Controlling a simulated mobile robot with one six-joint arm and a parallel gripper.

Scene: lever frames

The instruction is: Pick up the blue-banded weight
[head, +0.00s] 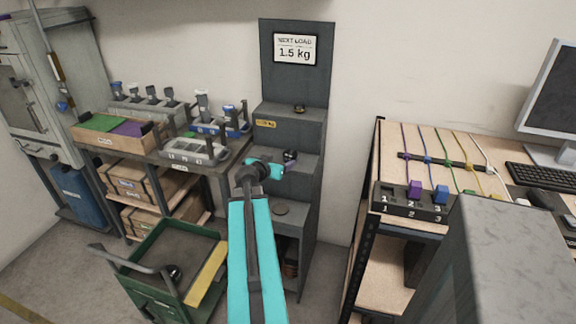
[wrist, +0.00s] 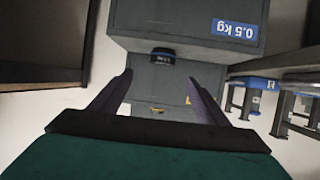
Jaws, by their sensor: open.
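The blue-banded weight (wrist: 162,57) is a small dark cylinder with a blue band. In the wrist view it sits on a grey step, ahead of my fingertips and roughly between their lines. My gripper (wrist: 160,78) is open, with no weight between its fingers. In the head view my gripper (head: 285,170) is at the middle step of the grey stepped stand (head: 312,190). A dark weight (head: 290,154) shows just behind it there; its band is too small to make out clearly.
Other weights rest on the stand's upper step (head: 299,108) and lower step (head: 281,208). A sign (head: 295,49) reads 1.5 kg. A green cart (head: 160,250) stands at lower left, a loaded bench (head: 215,160) left of the stand, and a wooden desk (head: 390,150) to the right.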

